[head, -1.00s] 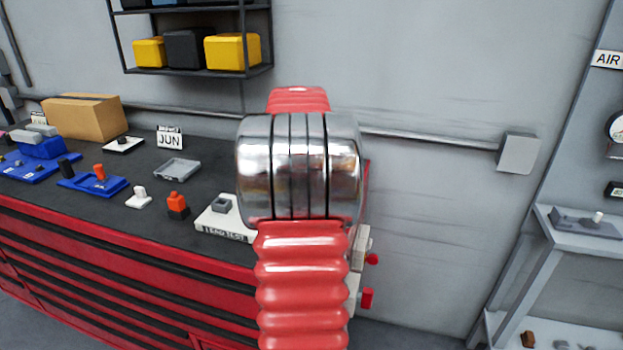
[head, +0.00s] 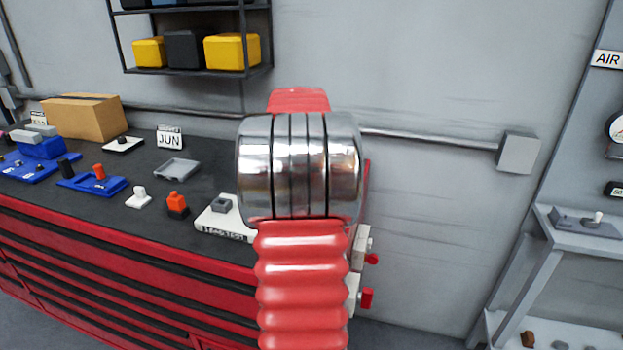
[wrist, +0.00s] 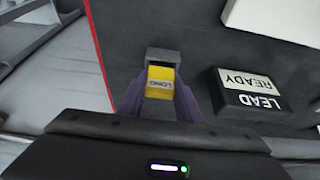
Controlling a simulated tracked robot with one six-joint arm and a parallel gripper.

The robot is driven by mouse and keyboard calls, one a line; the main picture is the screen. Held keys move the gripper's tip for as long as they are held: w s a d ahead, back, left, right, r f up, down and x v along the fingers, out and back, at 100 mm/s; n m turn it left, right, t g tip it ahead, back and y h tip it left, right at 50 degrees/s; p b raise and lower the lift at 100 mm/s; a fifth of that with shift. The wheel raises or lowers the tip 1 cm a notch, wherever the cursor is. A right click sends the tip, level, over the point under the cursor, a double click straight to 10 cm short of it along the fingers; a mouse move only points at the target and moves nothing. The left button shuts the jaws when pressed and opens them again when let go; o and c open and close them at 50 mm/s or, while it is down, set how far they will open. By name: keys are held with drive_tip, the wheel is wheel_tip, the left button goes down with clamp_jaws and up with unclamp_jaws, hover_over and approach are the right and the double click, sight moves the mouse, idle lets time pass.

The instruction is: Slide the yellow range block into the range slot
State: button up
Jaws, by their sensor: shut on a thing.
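The yellow range block (wrist: 161,77), with a white label that seems to read "LONG", shows in the wrist view between the fingers of my gripper (wrist: 159,98). My gripper is shut on it. A grey piece (wrist: 163,56) lies right beyond the block, and a grey part also shows on its near side. I cannot tell whether the block touches the grey piece or sits in it. No range slot is clearly recognisable. In the head view my own arm hides the gripper and the block.
A black "LEAD READY" box (wrist: 249,93) stands right of my gripper in the wrist view. A white "LEAD TEST" block (head: 218,222) lies on the dark bench. The bench's red edge (wrist: 97,50) runs left of my gripper. A wall shelf (head: 200,72) hangs above.

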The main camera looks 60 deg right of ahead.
drive_tip(key=shift+f, duration=0.65)
drive_tip(key=o, duration=1.2)
drive_tip(key=shift+f, duration=0.1)
drive_tip(key=shift+c, duration=0.2)
drive_tip(key=v, duration=1.3)
drive_tip(key=shift+a+r, duration=0.15)
drive_tip(key=shift+r, duration=0.25)
